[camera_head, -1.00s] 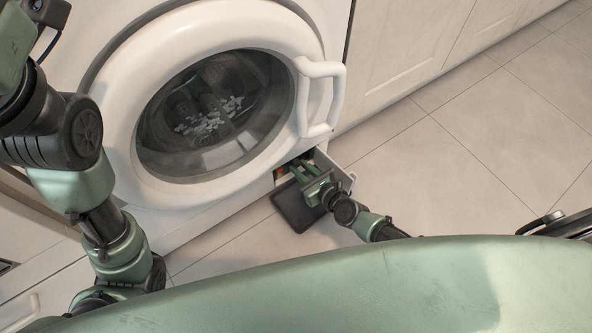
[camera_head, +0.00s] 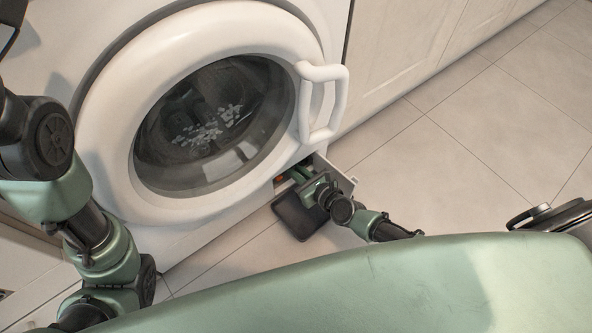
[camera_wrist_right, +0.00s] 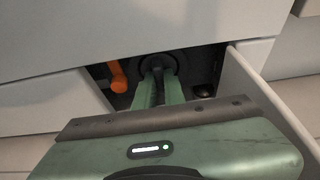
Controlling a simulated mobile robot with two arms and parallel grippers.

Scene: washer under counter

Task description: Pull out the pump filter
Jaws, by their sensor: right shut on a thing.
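The pump filter (camera_wrist_right: 157,66) is a dark round cap inside the open compartment at the bottom of the washer, seen in the right wrist view. My right gripper (camera_wrist_right: 160,82) points into the compartment with its two green fingers shut on the middle of the filter. The fingers cover part of the filter. In the head view my right gripper (camera_head: 300,175) reaches into the opening below the washer door, and the filter is hidden there. My left arm is at the left of the head view, but its gripper is out of view.
A white flap (camera_head: 337,172) stands open at the right of the compartment, close beside my right gripper. An orange piece (camera_wrist_right: 118,77) sits left of the filter. A dark flat tray (camera_head: 298,217) lies below the opening. Open floor (camera_head: 480,150) extends to the right.

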